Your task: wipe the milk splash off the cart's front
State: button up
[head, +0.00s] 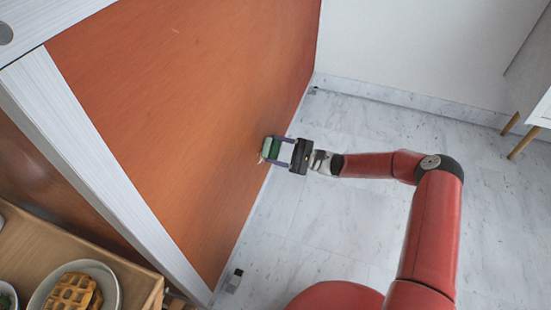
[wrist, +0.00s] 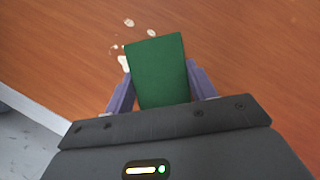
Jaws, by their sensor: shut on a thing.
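My gripper (head: 277,151) is shut on a green sponge (head: 273,147), held close against the cart's orange-brown front panel (head: 190,100). In the wrist view the green sponge (wrist: 160,70) sits between the two purple-grey fingers and hides part of the panel. The milk splash (wrist: 124,62) shows as several cream spots on the panel (wrist: 250,60), just left of the sponge and beyond its far edge. In the head view a small pale bit of the splash (head: 261,159) shows beside the sponge. Whether the sponge touches the panel I cannot tell.
A plate with waffles (head: 75,291) stands on a wooden surface (head: 40,240) at the lower left. The cart has a white edge (head: 100,160) and small feet (head: 234,280) on the marble floor (head: 320,220). A white wall and a wooden-legged cabinet (head: 530,90) stand beyond.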

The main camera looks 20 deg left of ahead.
aim_at(273, 157)
jog(key=shift+w, duration=0.25)
jog(key=shift+s+r, duration=0.1)
jog(key=shift+s+r+p, duration=0.1)
jog(key=shift+s+p, duration=0.4)
jog(key=shift+s, duration=0.1)
jog(key=shift+s+a+p, duration=0.25)
jog(key=shift+s+p, duration=0.4)
jog(key=shift+s, duration=0.65)
jog(key=shift+s+p, duration=0.6)
jog(key=shift+s, duration=0.35)
jog(key=shift+s+a+p, duration=0.1)
jog(key=shift+s+p, duration=0.35)
jog(key=shift+s, duration=0.55)
jog(key=shift+w+f+b, duration=0.2)
jog(key=shift+w+b, duration=0.35)
jog(key=shift+w, duration=0.15)
jog(key=shift+w+r+b, duration=0.15)
jog(key=shift+w+b, duration=0.55)
jog(key=shift+w, duration=0.65)
jog(key=w+b, duration=0.2)
jog(key=shift+w+d, duration=0.4)
jog(key=shift+w, duration=0.5)
